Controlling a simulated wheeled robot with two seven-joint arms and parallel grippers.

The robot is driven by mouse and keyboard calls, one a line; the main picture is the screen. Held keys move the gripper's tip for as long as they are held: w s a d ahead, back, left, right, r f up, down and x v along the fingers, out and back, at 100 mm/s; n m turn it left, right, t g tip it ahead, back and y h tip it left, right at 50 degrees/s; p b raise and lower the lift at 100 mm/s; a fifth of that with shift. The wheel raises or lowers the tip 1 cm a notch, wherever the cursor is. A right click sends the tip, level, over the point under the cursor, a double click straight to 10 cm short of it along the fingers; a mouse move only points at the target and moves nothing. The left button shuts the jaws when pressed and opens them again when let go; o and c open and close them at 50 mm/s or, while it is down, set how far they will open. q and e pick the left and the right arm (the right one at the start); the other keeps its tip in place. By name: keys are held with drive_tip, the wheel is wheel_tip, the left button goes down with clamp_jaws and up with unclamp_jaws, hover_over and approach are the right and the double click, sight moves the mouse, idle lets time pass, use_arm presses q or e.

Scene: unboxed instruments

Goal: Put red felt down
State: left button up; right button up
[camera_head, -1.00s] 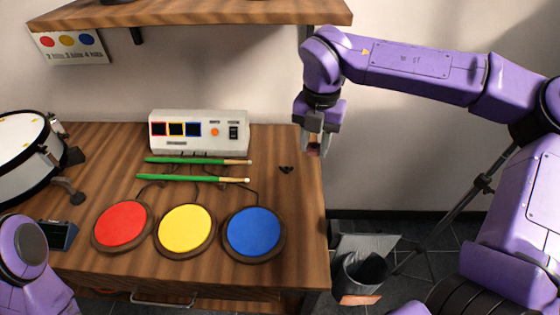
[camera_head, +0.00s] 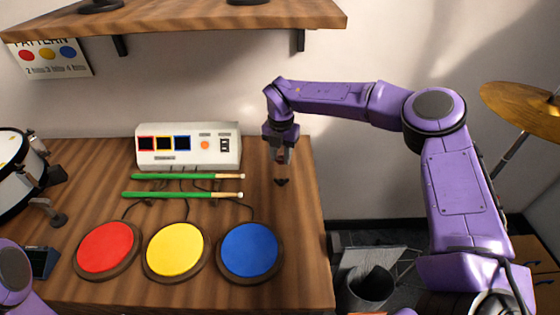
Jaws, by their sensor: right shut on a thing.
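My right gripper (camera_head: 281,160) points down above the right back part of the wooden table, to the right of the white control box. It is shut on a small reddish thing, which looks like the red felt; the fingers hide most of it, so its shape is hard to tell. A small black piece (camera_head: 281,182) lies on the table just below the fingertips. I cannot tell how large the gap between the fingertips and the table is. Only a purple part of my left arm shows at the lower left; its gripper is out of view.
The white control box (camera_head: 212,153) stands at the back of the table (camera_head: 295,220). Two green sticks (camera_head: 180,195) lie before it. Red (camera_head: 105,247), yellow (camera_head: 175,249) and blue (camera_head: 249,250) pads lie in front. A shelf (camera_head: 200,20) overhangs the back. A cymbal (camera_head: 520,108) stands right.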

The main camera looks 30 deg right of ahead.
sight(280, 170)
drive_tip(key=shift+w+f, duration=0.1)
drive_tip(key=shift+f, duration=1.75)
drive_tip(key=o, duration=1)
wheel_tip(280, 170, up, 12)
drive_tip(key=shift+r, duration=0.2)
